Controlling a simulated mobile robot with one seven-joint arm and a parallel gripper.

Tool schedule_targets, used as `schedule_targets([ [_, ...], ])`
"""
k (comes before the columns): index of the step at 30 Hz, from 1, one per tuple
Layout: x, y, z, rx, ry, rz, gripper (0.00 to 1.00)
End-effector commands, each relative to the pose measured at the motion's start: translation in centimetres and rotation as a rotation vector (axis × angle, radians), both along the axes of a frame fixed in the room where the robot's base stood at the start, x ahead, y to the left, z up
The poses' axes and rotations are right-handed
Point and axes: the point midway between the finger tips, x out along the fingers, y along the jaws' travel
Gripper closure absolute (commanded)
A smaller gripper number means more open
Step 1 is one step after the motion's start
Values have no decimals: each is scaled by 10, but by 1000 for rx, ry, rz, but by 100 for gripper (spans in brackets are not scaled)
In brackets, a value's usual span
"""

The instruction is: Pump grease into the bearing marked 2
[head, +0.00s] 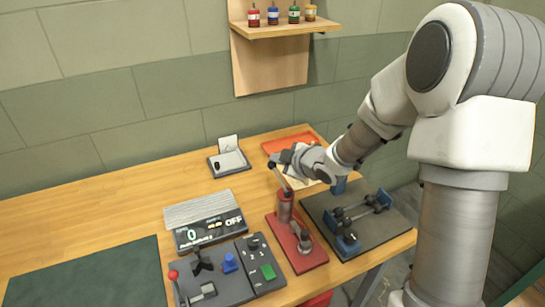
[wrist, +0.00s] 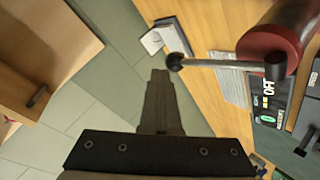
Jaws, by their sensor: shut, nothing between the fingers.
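A red grease pump (head: 285,208) stands on a red base plate (head: 312,258) on the bench. Its grey lever (head: 279,176) slants up to a dark knob. In the wrist view the lever (wrist: 222,64) and knob (wrist: 175,62) lie just beside the fingertips. My gripper (head: 284,157) is shut and empty, close to the lever's upper end; its fingers show in the wrist view (wrist: 160,75). I cannot tell if they touch the knob. A shaft rig (head: 357,212) with blue bearing blocks stands on a dark plate at right. Bearing numbers are not legible.
A control panel (head: 235,284) with a joystick, switches and a small dial lies in front. A display (head: 208,232) reads 0 and OFF. A red tray (head: 290,141) and a notepad stand (head: 229,162) sit at the back. A shelf (head: 285,30) holds several bottles.

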Motion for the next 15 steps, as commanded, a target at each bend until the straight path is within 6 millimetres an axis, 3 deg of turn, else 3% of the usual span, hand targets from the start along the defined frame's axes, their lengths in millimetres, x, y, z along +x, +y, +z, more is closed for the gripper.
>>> schedule_targets([
  [7, -4, -2, 16, 0, 1, 1, 100],
  [15, -5, -2, 18, 0, 1, 1, 100],
])
